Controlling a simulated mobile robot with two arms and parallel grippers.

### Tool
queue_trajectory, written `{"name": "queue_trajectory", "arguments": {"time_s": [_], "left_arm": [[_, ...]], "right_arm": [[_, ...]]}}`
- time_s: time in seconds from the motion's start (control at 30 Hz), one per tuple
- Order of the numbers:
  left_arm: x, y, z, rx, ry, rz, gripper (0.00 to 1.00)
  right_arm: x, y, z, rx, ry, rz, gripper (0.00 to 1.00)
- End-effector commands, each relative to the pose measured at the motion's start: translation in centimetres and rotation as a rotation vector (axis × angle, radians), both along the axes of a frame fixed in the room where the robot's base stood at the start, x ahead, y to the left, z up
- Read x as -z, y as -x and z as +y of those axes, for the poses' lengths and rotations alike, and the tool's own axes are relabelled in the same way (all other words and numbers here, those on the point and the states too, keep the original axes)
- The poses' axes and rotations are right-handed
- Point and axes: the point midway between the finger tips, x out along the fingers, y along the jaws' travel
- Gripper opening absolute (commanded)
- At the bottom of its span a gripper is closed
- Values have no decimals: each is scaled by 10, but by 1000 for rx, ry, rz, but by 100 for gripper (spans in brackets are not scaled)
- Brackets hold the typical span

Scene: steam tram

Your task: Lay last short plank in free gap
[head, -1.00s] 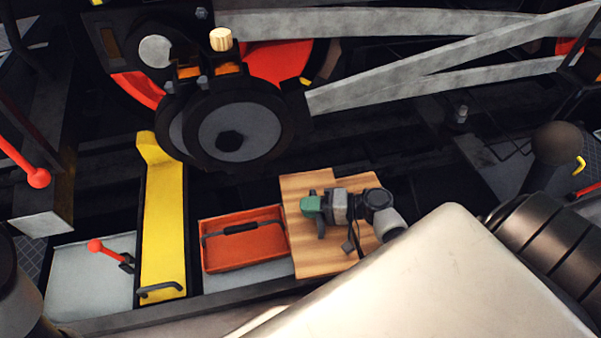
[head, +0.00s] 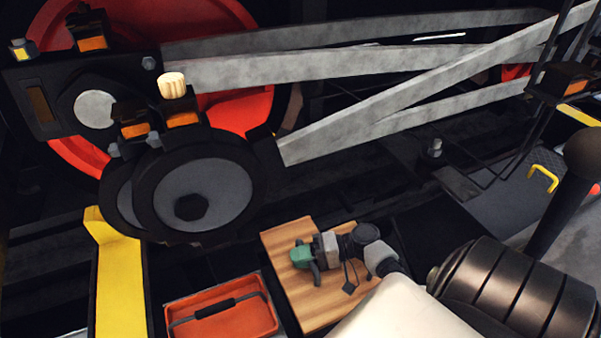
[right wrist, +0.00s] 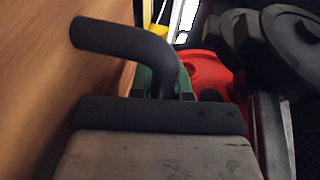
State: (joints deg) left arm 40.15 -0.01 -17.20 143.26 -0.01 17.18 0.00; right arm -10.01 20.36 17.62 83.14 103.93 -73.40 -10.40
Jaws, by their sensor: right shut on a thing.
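A light wooden plank surface (head: 318,300) with a stepped far edge lies at the lower middle of the head view. My right gripper (head: 302,257), grey with a green end, is over it and shut on wood. In the right wrist view the wood (right wrist: 55,95) fills the left side, close beside the gripper. I cannot tell whether the wood is one plank or several side by side. My arm hides its near right part. The free gap cannot be made out. My left gripper is not in view.
An orange tray (head: 225,321) with a dark handle is left of the wood. A yellow bracket (head: 119,285) stands further left. Beyond are black wheel parts (head: 200,195) and long grey rods (head: 300,70). A dark round knob (head: 583,152) rises at the right.

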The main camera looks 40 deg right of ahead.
Motion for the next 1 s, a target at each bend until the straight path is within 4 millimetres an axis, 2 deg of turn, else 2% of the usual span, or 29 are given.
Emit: {"name": "queue_trajectory", "arguments": {"time_s": [0.03, 0.77, 1.0], "left_arm": [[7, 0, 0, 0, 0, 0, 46], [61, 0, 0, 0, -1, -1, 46], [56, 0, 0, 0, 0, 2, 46]], "right_arm": [[6, -1, 0, 0, 0, -3, 0], [61, -1, 0, -1, 0, -4, 0], [74, -1, 0, 1, -1, -2, 0]]}}
